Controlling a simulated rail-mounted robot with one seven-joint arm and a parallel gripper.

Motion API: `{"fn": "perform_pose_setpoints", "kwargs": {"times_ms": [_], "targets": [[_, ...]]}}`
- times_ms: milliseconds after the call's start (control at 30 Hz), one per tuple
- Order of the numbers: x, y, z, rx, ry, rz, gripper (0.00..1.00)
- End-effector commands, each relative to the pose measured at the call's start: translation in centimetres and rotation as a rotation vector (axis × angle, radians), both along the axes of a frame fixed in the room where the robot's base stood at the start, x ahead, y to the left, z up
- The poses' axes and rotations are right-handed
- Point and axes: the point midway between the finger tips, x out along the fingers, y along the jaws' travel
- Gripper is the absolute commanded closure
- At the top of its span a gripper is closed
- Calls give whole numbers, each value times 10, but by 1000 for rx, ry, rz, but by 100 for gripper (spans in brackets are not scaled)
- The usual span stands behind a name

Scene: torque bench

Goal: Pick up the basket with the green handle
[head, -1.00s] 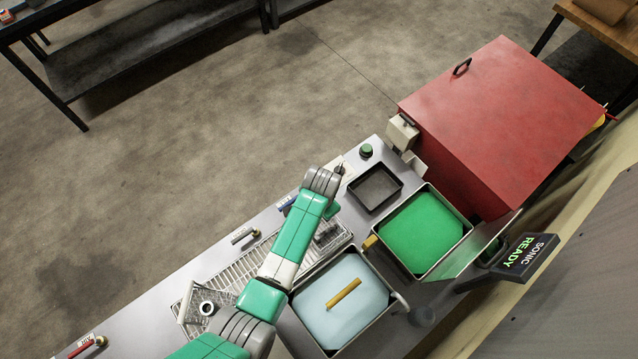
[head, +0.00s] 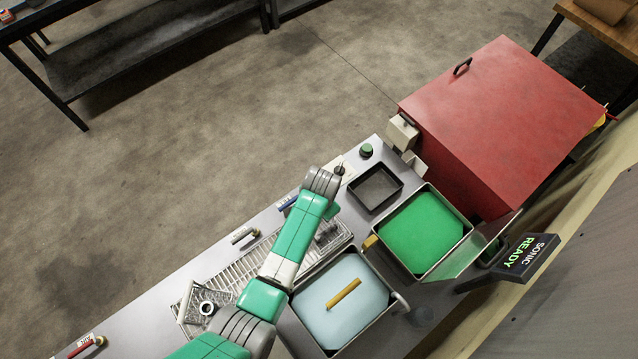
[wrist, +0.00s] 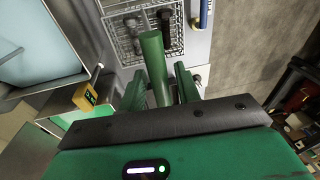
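In the wrist view, the green handle (wrist: 156,68) rises between the two green fingers of my gripper (wrist: 160,90). A narrow gap shows beside the right finger; contact at the left finger is unclear. The wire basket (wrist: 118,22) lies beyond the handle and holds dark metal parts, one like a bolt (wrist: 165,30). In the head view, my arm covers most of the handle and my fingertips. The basket (head: 335,240) partly shows there beside my forearm, on the bench.
A pale blue bath (head: 340,300) with a yellow bar and a green-filled tank (head: 422,232) stand right of the arm. A small dark tray (head: 375,187) and a red cabinet (head: 500,115) are farther right. A wire rack (head: 245,270) lies left.

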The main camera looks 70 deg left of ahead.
Motion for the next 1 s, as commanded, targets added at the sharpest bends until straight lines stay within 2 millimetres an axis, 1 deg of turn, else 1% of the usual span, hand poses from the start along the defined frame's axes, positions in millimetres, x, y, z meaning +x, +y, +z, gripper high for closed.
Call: {"fn": "perform_pose_setpoints", "kwargs": {"times_ms": [33,133,167,567,667,767,867,1000], "targets": [[0,0,0,0,0,0,78],[0,0,0,0,0,0,97],[0,0,0,0,0,0,100],[1,1,2,2,-1,0,100],[1,1,7,3,-2,1,100],[1,1,19,4,-4,0,100],[1,1,44,5,-4,-1,100],[1,2,89,5,-5,0,100]]}}
